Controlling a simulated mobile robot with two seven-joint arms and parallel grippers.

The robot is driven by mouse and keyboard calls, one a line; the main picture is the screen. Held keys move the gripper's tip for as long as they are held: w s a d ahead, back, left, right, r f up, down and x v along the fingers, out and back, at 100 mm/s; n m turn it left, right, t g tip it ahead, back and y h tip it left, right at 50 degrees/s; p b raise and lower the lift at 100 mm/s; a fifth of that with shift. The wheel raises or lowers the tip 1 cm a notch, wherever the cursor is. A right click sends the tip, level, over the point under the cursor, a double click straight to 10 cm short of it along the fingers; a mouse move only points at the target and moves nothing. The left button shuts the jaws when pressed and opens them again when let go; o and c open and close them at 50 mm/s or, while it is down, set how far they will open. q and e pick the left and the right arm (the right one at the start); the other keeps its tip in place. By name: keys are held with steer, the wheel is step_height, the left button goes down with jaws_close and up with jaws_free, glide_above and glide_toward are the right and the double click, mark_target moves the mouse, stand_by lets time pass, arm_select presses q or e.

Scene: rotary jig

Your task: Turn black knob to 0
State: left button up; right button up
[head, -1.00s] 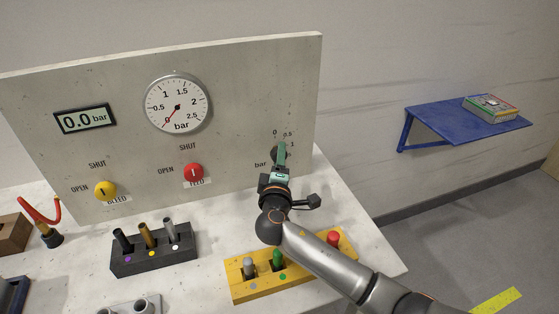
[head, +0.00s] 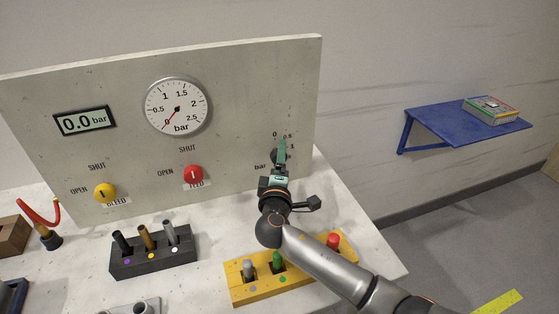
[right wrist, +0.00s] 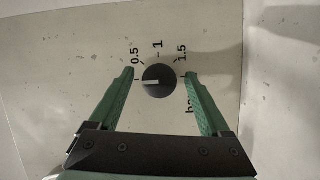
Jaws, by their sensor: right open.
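The black knob (right wrist: 159,81) is on the panel, with its white pointer line facing left in the right wrist view, below the 0.5 mark. The 0 mark is not visible in that view; it shows in the head view, above the knob (head: 275,156). My right gripper (right wrist: 159,74) is open, its green fingers on either side of the knob with a visible gap on each side. In the head view my right gripper (head: 282,143) partly covers the knob. My left gripper is not in view.
The panel (head: 235,110) carries a gauge (head: 177,106), a 0.0 bar display (head: 85,120), a yellow knob (head: 105,193) and a red knob (head: 194,175). A yellow block (head: 240,293) stands under my right arm, and a black block (head: 155,263) stands left of it.

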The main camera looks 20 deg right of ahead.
steer(key=b+v, duration=0.1)
steer(key=v, duration=1.1)
steer(key=shift+s, duration=0.25)
steer(key=shift+a, duration=0.15)
